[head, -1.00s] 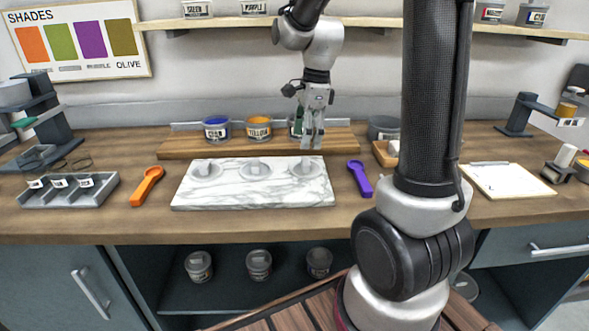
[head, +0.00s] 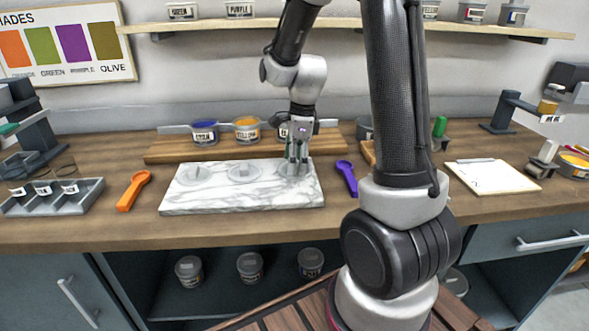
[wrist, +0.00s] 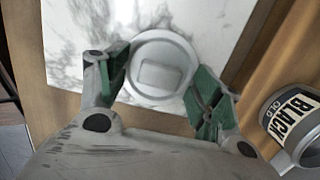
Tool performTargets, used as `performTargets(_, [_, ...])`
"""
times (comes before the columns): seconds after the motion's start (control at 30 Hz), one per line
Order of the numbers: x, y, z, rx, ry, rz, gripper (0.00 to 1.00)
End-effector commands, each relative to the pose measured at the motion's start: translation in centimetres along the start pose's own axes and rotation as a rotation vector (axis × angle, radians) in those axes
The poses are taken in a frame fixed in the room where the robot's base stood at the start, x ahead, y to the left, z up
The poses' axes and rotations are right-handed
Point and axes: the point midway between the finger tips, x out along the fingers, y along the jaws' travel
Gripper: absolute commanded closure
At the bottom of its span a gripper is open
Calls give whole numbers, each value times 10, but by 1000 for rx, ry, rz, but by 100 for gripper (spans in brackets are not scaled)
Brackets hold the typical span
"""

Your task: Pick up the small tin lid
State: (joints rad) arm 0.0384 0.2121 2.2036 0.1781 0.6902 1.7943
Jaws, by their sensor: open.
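Three pale round lids with raised grips lie on the white marble slab (head: 235,200): a left lid (head: 195,175), a middle lid (head: 243,174) and a right lid (head: 297,175). I cannot tell their relative sizes clearly. My gripper (head: 295,158) points down over the right lid, partly hiding it. In the wrist view one round lid (wrist: 144,93) with a rectangular grip lies between the open green-padded fingers of my gripper (wrist: 163,78). The fingers stand on either side of the lid's grip. I cannot tell whether they touch the lid.
A blue-filled tin (head: 204,135) and a yellow-filled tin (head: 247,131) stand on a wooden board behind the slab. A tin labelled BLACK (wrist: 292,118) shows in the wrist view. An orange scoop (head: 133,191) and a purple scoop (head: 347,178) flank the slab.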

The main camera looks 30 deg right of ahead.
Motion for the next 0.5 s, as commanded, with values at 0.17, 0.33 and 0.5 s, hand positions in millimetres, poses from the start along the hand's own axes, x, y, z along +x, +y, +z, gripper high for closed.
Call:
performTargets(0.17, [0,0,0,0,0,0,52])
performTargets(0.33, [0,0,0,-1,0,0,83])
performTargets(0.5, [0,0,0,-1,0,0,83])
